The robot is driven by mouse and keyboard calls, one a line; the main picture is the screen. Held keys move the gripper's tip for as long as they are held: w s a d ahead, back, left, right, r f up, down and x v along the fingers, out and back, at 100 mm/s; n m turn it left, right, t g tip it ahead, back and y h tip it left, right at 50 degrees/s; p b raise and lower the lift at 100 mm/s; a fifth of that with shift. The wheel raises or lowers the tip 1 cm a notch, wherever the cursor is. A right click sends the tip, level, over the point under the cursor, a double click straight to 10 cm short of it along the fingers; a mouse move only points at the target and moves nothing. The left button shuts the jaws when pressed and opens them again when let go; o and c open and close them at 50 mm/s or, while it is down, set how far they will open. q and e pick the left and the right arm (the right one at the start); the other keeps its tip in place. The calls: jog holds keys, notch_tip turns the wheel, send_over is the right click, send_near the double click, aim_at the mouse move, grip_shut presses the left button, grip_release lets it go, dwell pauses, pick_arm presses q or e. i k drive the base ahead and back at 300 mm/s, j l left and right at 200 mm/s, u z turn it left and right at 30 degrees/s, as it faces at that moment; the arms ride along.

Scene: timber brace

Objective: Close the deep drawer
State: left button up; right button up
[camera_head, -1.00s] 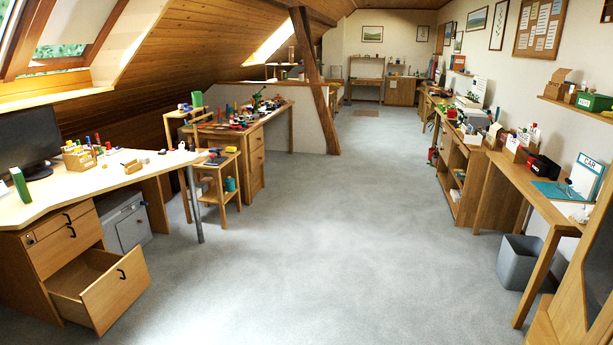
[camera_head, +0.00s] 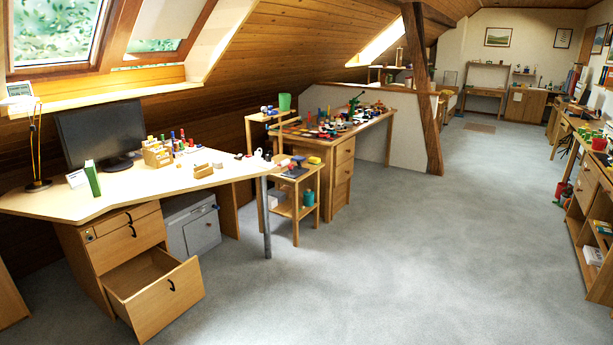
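The deep drawer (camera_head: 168,300) is the lowest drawer of the wooden cabinet under the desk at the left. It is pulled well out, and its open top shows an inside that looks empty. Its front carries a dark handle (camera_head: 172,285). The drawers above it (camera_head: 128,245) are shut and have dark handles too. Neither of my grippers is in view.
The desk (camera_head: 100,205) holds a monitor (camera_head: 98,133), a lamp, a green book and small items. A grey cabinet (camera_head: 192,228) and a metal leg (camera_head: 265,220) stand right of the drawers. Grey carpet (camera_head: 400,260) is free in front and to the right.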

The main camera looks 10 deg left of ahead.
aim_at(152, 289)
jog(key=i+u, duration=0.3)
jog(key=u, duration=0.15)
jog(key=i+l+u, duration=0.25)
jog(key=u, duration=0.2)
jog(key=i+l+u, duration=0.25)
jog(key=u, duration=0.2)
jog(key=i+l+u, duration=0.2)
jog(key=l+u, duration=0.25)
jog(key=i, duration=0.8)
jog(key=l, duration=0.05)
